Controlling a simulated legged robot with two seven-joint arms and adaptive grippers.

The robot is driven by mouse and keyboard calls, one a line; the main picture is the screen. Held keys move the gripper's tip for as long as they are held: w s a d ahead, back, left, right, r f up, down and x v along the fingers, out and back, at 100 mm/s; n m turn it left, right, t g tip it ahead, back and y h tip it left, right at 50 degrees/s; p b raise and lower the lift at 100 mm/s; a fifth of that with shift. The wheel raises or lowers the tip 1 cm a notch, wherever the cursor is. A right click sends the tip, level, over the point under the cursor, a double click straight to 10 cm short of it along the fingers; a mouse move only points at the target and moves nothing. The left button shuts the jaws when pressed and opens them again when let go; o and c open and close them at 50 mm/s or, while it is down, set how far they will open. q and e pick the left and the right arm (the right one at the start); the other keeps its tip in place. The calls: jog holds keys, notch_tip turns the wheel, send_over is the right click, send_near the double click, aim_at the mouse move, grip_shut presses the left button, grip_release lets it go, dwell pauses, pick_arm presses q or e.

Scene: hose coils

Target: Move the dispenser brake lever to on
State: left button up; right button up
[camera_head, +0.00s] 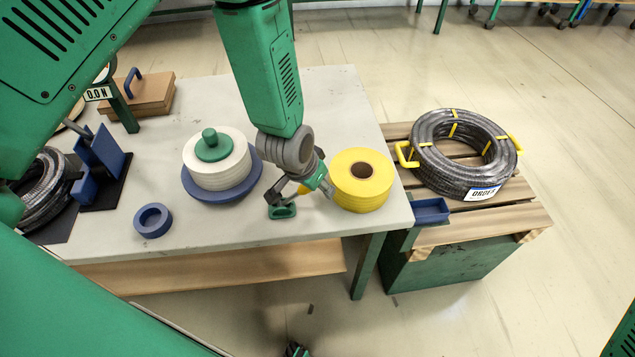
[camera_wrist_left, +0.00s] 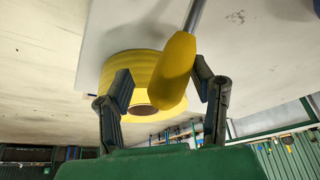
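The brake lever shows in the left wrist view as a yellow grip (camera_wrist_left: 175,72) on a grey rod. In the head view only a small yellow part (camera_head: 304,190) shows, above a green base (camera_head: 282,211); my gripper hides most of it. My left gripper (camera_head: 322,184) is there, and in the wrist view its open fingers (camera_wrist_left: 163,85) stand on either side of the yellow grip, nearer it on the right. I cannot tell whether they touch it. A white roll with a green knob (camera_head: 215,165) sits on a blue disc (camera_head: 190,187) to the left. My right gripper is not in view.
A yellow tape roll (camera_head: 377,200) stands close right of my left gripper. A blue ring (camera_head: 153,221) lies at the table's front left. A strapped hose coil (camera_head: 440,170) sits on a slatted stand beside a small blue tray (camera_head: 430,211). The table's front middle is clear.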

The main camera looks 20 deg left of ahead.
pick_arm(q)
jog(key=d+r+p, duration=0.6)
jog(key=d+r, duration=0.2)
jog(key=r, duration=0.5)
jog(key=shift+d+r+p, duration=0.2)
jog(key=shift+d+p, duration=0.15)
jog(key=shift+p, duration=0.05)
dwell(0.7)
jog(key=shift+w, duration=0.1)
jog(key=shift+d, duration=0.15)
